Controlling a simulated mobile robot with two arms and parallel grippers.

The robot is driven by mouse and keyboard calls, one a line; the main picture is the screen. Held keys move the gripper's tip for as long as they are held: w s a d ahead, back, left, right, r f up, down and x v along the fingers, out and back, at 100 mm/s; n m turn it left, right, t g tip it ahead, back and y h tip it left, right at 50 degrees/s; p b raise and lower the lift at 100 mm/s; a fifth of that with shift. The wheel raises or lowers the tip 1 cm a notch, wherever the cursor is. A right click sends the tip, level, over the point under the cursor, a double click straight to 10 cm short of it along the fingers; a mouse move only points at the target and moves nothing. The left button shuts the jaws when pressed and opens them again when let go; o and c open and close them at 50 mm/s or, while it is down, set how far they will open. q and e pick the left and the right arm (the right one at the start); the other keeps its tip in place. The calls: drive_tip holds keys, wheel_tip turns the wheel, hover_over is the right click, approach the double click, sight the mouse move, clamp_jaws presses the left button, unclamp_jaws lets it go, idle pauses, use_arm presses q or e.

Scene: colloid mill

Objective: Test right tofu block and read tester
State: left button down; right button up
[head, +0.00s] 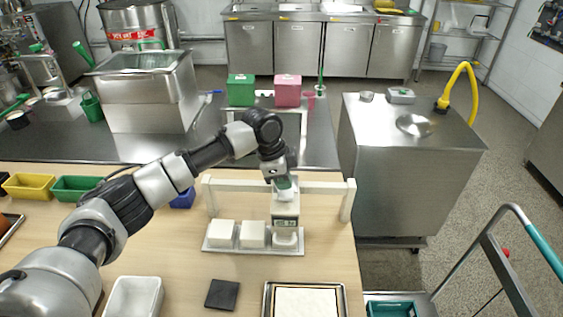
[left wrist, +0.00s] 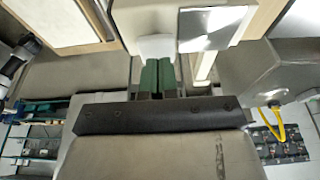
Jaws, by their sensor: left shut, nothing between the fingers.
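Three white tofu blocks stand in a row on a grey tray (head: 228,249): the left block (head: 221,233), the middle block (head: 253,235) and the right block (head: 286,239). The white tester (head: 284,205) hangs on a white rail frame (head: 325,187) directly over the right block. Its lower end appears at the block's top; I cannot tell whether it presses in. Its small display (head: 286,222) is lit, but the digits are too small to read. My left gripper (head: 283,184) is shut and empty at the tester's top. Its green fingers (left wrist: 158,77) point at a white part (left wrist: 156,47). My right gripper is out of view.
A white bin (head: 134,297), a black square pad (head: 222,294) and a framed light board (head: 305,301) lie at the table's front. Yellow (head: 29,186) and green (head: 77,188) bins stand at left. A steel cabinet (head: 405,175) stands right of the table.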

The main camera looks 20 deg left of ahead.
sight(284, 193)
use_arm(q)
drive_tip(key=shift+f, duration=0.45)
drive_tip(key=shift+f, duration=0.1)
drive_tip(key=shift+f, duration=0.85)
drive_tip(key=shift+s+f, duration=0.2)
drive_tip(key=shift+f, duration=0.05)
drive_tip(key=shift+p, duration=0.3)
